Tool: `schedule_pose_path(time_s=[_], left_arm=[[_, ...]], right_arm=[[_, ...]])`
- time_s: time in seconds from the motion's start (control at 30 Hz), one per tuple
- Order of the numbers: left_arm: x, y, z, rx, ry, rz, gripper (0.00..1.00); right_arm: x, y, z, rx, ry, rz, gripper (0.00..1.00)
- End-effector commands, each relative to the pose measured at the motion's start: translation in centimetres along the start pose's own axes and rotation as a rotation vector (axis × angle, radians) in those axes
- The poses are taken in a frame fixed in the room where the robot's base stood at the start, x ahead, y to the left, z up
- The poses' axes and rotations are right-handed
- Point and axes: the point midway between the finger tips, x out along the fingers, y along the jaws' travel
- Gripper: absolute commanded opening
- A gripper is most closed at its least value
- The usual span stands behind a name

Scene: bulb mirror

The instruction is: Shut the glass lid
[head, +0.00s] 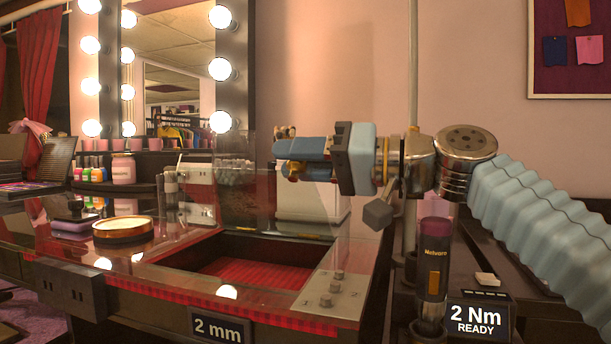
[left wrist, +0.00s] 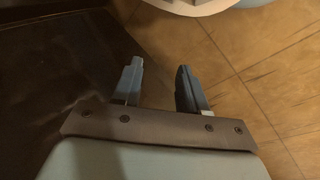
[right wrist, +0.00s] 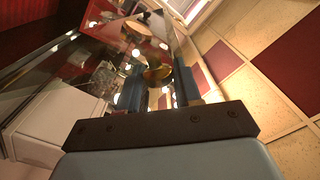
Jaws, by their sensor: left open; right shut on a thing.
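The glass lid (head: 243,203) is a clear pane standing raised and tilted over a red-lined compartment (head: 265,272) in the vanity top, which lies open below it. My right gripper (head: 283,155) is at the upper part of the pane. It is shut on a small brass-coloured knob (right wrist: 158,74), seen between the fingers in the right wrist view. The fingers partly hide the knob, and its join to the glass is hard to make out. My left gripper (left wrist: 158,88) is open and empty above the floor, in its wrist view only.
A gold-rimmed powder compact (head: 123,230) sits on the glossy top left of the opening. A metal plate with bolts (head: 328,290) lies at its right edge. A Melvara-labelled tool (head: 433,265) stands upright at right beside a "2 Nm READY" display (head: 477,318). A bulb-lit mirror (head: 168,75) stands behind.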

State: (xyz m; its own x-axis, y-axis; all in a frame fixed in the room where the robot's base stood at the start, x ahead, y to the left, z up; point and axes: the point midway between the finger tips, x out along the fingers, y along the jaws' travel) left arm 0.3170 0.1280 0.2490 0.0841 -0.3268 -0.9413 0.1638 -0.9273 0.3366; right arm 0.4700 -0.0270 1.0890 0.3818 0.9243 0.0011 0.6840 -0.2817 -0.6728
Motion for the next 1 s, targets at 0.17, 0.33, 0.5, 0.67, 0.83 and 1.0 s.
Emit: schedule_pose_path(time_s=[0.17, 0.33, 0.5, 0.67, 0.83, 1.0], left_arm=[[0.49, -0.38, -0.11, -0.002, 0.003, -0.003, 0.43], [0.4, -0.33, -0.11, -0.002, 0.003, -0.003, 0.43], [0.39, -0.32, -0.11, -0.002, 0.003, -0.003, 0.43], [0.39, -0.32, -0.1, -0.002, 0.003, -0.003, 0.43], [0.39, -0.31, -0.1, -0.002, 0.003, -0.002, 0.43], [-0.11, -0.05, -0.06, -0.001, 0.001, -0.001, 0.43]], right_arm=[[0.04, 0.09, 0.58, -0.03, -0.002, 0.004, 0.0], [0.03, 0.07, 0.49, -0.029, -0.002, 0.004, 0.0], [0.02, 0.06, 0.45, -0.028, -0.001, 0.004, 0.49], [0.01, -0.01, 0.44, -0.028, -0.001, 0.003, 0.49], [0.01, -0.04, 0.44, -0.028, 0.0, 0.002, 0.49], [0.05, -0.61, -0.17, -0.028, -0.001, 0.001, 0.49]])
